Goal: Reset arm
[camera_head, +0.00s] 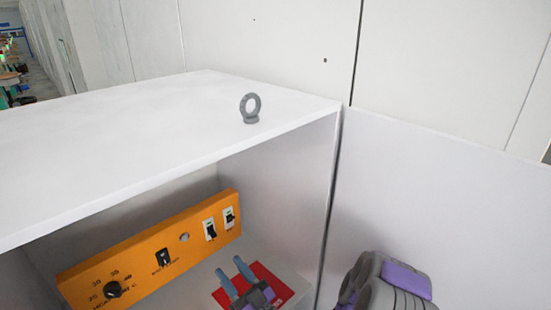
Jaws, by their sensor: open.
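My gripper (241,279) is at the bottom centre, inside the white cabinet (180,105). Its two grey-blue fingers are spread apart with nothing seen between them. A red flat patch (279,287) lies behind and below the fingers; I cannot tell whether they touch it. My arm link (385,285), grey and purple, shows at the lower right in front of the opened door.
The cabinet's door (440,190) stands open on the right, close to my arm. A grey ring bolt (250,108) stands on the cabinet's top. A pale wall (270,40) rises behind. Cluttered tables (12,77) show far off at the upper left.

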